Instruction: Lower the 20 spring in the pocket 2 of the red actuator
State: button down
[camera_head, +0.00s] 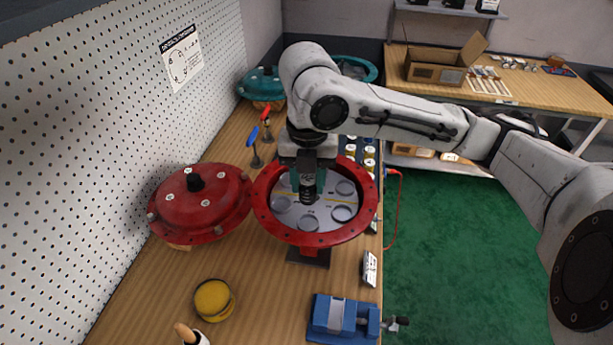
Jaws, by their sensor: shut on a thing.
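The red actuator (262,213) stands open on the wooden bench, a red ring with a grey plate inside. The plate carries several round pockets, with empty ones at the front (308,222) and right (342,213). My gripper (307,190) points down over the middle of the plate. It is shut on a dark coil spring (307,194), held upright between its fingers. The spring's lower end is at or just above the plate; I cannot tell whether it touches. The number on the spring and the pocket numbers cannot be read. My gripper hides the plate's back part.
A red domed cover (200,205) lies left of the actuator. A blue vise (343,317), a yellow round thing (213,299) and a small device (370,268) are in front. Yellow-topped springs (369,152) stand behind right. A cardboard box (438,68) sits on the far bench.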

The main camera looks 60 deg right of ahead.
aim_at(308, 200)
jog(key=shift+f+b, duration=2.15)
jog(key=shift+f, duration=0.7)
jog(key=shift+f+b, duration=1.35)
jog(key=shift+f, duration=0.2)
jog(key=c, duration=0.6)
grip_release()
jog(key=shift+r, duration=0.15)
notch_tip(308, 200, up, 11)
jog(key=shift+f, duration=0.2)
jog(key=shift+s+f, duration=0.1)
